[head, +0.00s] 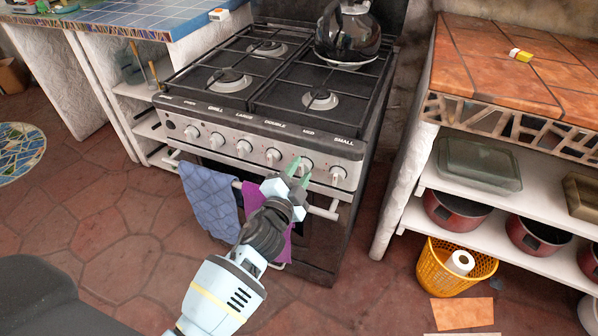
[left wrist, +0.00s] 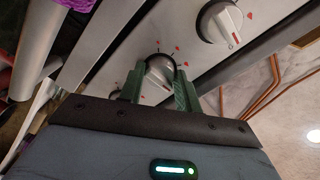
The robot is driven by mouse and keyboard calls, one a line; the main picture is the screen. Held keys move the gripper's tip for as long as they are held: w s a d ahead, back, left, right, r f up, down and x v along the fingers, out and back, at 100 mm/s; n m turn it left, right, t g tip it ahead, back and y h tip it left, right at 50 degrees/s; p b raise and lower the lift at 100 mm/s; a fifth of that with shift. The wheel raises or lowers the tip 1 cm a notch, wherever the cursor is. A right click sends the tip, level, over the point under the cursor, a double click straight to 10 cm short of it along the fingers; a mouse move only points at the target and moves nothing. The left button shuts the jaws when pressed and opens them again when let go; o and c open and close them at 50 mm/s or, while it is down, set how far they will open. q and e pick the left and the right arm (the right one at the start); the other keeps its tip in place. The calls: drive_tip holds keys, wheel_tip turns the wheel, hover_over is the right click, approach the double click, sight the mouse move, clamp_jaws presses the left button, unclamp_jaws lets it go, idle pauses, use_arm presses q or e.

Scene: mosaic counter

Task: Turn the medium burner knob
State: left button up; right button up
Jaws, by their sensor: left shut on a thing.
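The stove front (head: 230,145) has a row of several silver-white knobs under printed labels. The medium burner knob (head: 306,164) is the second from the right, below the label "MED". My left gripper (head: 299,170) reaches it from the front, with green fingers at the knob. In the left wrist view, the fingers (left wrist: 160,84) are shut on either side of the medium knob (left wrist: 160,73), with red marks on the panel around it. The fingers and gripper body hide part of the knob. My right gripper is not in view.
The small burner knob (head: 338,174) is close to the right. Below are the oven handle (head: 322,211), a blue towel (head: 209,197) and a purple towel (head: 256,207). A black kettle (head: 348,34) stands on the back right burner. A tiled counter (head: 520,65) is at the right.

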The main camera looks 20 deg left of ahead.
use_arm(q)
drive_tip(key=shift+m, duration=0.5)
drive_tip(key=o, duration=1)
drive_tip(key=shift+c, duration=0.2)
drive_tip(key=s, duration=0.8)
drive_tip(key=shift+p, duration=0.3)
drive_tip(key=shift+a, duration=0.1)
